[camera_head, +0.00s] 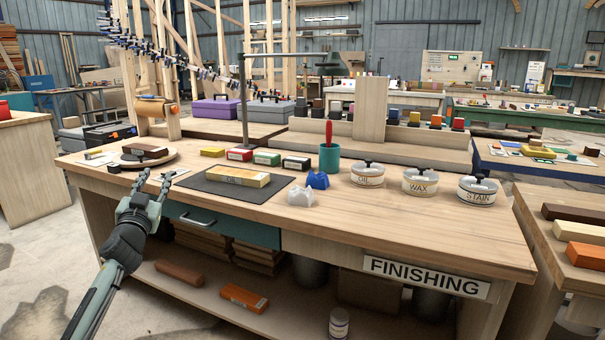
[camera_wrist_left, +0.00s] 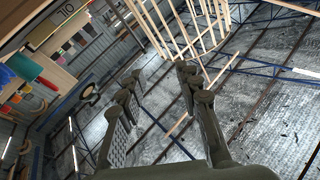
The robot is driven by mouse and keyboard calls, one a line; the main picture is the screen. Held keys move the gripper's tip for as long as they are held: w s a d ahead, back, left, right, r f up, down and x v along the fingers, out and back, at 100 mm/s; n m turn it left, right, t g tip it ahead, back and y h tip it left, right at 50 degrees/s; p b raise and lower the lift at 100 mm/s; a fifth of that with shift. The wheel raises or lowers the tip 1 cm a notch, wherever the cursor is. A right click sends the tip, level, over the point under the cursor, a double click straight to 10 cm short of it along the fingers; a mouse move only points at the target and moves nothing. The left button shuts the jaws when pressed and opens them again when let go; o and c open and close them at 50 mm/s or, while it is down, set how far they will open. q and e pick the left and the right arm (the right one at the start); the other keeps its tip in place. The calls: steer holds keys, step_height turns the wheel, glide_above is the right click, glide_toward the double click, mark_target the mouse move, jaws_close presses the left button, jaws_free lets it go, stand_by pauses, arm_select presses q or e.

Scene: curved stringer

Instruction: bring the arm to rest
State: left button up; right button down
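My left arm comes in from the lower left of the head view. Its gripper (camera_head: 156,179) points up in front of the left part of the finishing bench (camera_head: 420,225). The two fingers are apart with nothing between them. In the left wrist view the gripper (camera_wrist_left: 160,82) also shows its fingers spread and empty, with the wooden frame and the ceiling behind them. My right gripper is in neither view.
A round board with a dark block (camera_head: 150,151) lies on the bench behind the left gripper. A yellow block (camera_head: 238,176) sits on a dark mat (camera_head: 215,187).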

arm_select(q)
steer(key=s+a+f+n+g+y, duration=0.1)
steer(key=a+f+g+y, duration=0.15)
steer(key=f, duration=0.35)
steer(key=a+f+n+g+y, duration=0.1)
steer(key=a+f+g, duration=0.25)
steer(key=f, duration=0.25)
steer(key=s+d+f+m+g+h, duration=0.1)
steer(key=s+d+f+g, duration=0.1)
steer(key=s+f, duration=0.45)
steer(key=s+d+f+g+h, duration=0.1)
steer(key=s+d+f+g, duration=0.15)
steer(key=f, duration=0.75)
steer(key=s+d+f+m+g+h, duration=0.1)
steer(key=s+d+f+g, duration=0.1)
steer(key=s+f, duration=0.45)
steer(key=s+d+f+g, duration=0.2)
steer(key=s+f, duration=0.6)
steer(key=s, duration=0.4)
steer(key=s+d+f+g+h, duration=0.1)
steer(key=s+d+f+g, duration=0.1)
steer(key=s+f, duration=0.6)
steer(key=s+d+f+g+h, duration=0.1)
steer(key=s+d+f, duration=0.3)
steer(key=s+f, duration=0.5)
steer(key=s+g, duration=0.1)
steer(key=s, duration=0.7)
